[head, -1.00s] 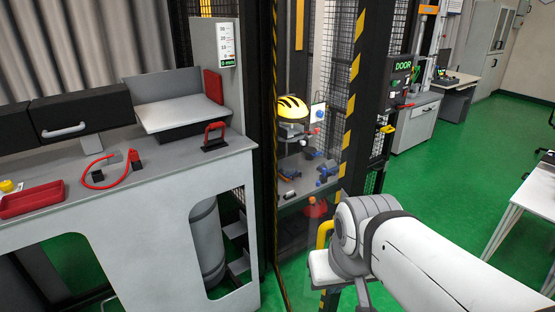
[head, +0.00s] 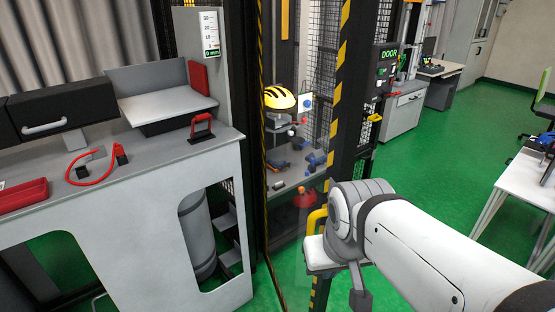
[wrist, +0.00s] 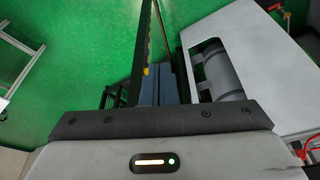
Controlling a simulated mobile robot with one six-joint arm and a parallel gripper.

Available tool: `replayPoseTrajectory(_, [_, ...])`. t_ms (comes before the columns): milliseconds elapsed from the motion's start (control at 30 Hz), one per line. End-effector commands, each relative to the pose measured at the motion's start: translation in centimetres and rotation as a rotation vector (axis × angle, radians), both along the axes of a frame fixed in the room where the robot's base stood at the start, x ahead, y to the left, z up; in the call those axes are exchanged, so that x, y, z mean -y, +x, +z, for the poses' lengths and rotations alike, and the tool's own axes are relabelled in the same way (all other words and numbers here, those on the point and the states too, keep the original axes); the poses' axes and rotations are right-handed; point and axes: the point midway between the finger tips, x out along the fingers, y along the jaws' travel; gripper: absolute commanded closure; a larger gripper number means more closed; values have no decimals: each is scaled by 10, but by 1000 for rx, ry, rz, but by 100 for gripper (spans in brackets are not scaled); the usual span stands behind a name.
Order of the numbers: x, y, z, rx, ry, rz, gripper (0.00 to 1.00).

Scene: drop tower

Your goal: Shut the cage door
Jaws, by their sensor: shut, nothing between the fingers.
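The cage door (head: 296,222) looks like a clear panel with a yellow-and-black striped edge on the right. A yellow handle (head: 316,222) sits low by that edge, just left of my wrist. I cannot tell for sure how far the door stands from its frame. In the wrist view a striped edge (wrist: 146,45) runs away from my fingers, with green floor on both sides. My gripper (wrist: 159,72) is shut and empty, close to that edge; whether it touches is unclear. In the head view my wrist hides the fingers.
A yellow helmet-shaped object (head: 280,97) and a shelf of small parts stand within the cage. A grey workbench (head: 130,180) with a red tray (head: 20,194) is at left. A DOOR panel (head: 388,53) is on the right post. Open green floor lies right, with a white table (head: 520,180).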

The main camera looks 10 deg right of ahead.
Motion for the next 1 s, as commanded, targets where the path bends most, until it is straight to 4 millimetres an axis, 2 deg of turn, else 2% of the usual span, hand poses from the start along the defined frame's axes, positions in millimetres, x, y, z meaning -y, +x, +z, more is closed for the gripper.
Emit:
replayPoseTrajectory(133, [-2,29,-6,-14,-71,10,100])
replayPoseTrajectory(267, [-11,79,-8,1,-193,11,100])
replayPoseTrajectory(400, [-31,134,-7,57,-314,2,100])
replayPoseTrajectory(533, [-53,171,-5,123,-389,-7,100])
replayPoseTrajectory(600, [-62,185,-3,151,-413,-11,100])
replayPoseTrajectory(733, [-68,196,-1,178,-433,-18,100])
replayPoseTrajectory(867, [-63,202,-10,177,-436,-21,100])
replayPoseTrajectory(1000, [-52,213,-30,174,-436,-22,100])
